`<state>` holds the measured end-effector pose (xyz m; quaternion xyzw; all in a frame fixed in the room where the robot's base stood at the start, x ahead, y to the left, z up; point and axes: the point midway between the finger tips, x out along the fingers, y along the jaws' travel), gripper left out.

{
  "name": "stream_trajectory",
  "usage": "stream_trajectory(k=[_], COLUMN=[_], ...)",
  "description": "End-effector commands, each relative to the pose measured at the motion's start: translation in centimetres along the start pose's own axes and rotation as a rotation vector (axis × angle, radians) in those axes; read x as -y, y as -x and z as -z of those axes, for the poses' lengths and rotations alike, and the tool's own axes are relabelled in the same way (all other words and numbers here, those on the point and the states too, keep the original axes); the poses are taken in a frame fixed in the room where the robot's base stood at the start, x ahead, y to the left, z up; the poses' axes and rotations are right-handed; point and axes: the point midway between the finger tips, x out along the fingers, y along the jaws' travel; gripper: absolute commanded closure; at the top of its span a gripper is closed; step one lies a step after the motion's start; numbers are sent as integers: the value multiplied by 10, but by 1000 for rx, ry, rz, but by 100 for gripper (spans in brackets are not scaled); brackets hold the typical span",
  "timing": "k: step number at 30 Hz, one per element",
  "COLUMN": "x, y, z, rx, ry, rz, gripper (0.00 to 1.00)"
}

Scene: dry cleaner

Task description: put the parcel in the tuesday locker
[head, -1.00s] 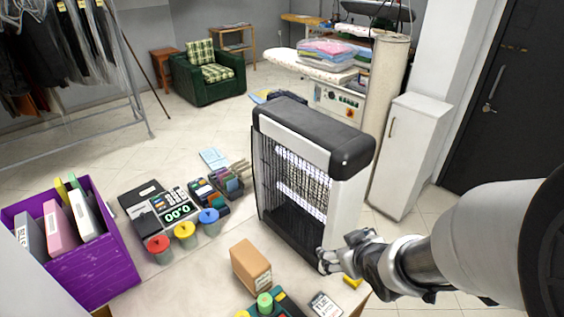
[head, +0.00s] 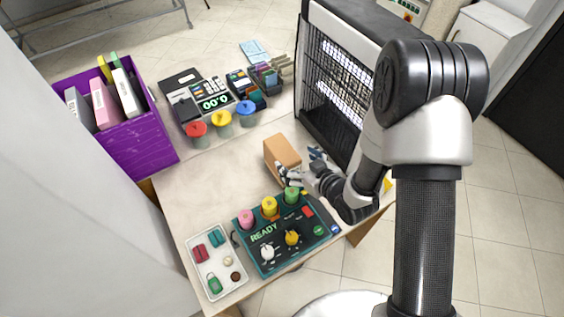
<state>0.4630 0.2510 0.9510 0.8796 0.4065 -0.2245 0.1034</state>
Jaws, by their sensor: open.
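The parcel, a plain brown box (head: 280,152), stands on the counter (head: 205,172) in the middle of the head view. My gripper (head: 298,164) is open at the parcel's right side. One fingertip is at the right edge of the box and the other overlaps its lower front. I cannot tell whether the fingers touch it. No locker marked Tuesday can be read in this view.
A control box reading READY (head: 281,238) and a white tray (head: 212,283) are at the counter's front. A tall caged lamp unit (head: 318,120) stands close behind my gripper. Colored-lid cups (head: 221,120) and a purple bin (head: 148,140) are left. A white cabinet (head: 497,30) is back right.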

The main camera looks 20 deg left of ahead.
Motion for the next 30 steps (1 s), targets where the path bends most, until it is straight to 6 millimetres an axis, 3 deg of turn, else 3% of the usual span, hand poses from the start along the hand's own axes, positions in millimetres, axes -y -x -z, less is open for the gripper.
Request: stream_trajectory(k=[4,13,21,30], x=[1,1,3,3], y=[-29,-52,-90,-96], z=[-2,-1,-4,-2], rx=[0,0,0,1], ry=[1,1,1,0], rz=[1,0,-1,-2], gripper=[18,18,18,18])
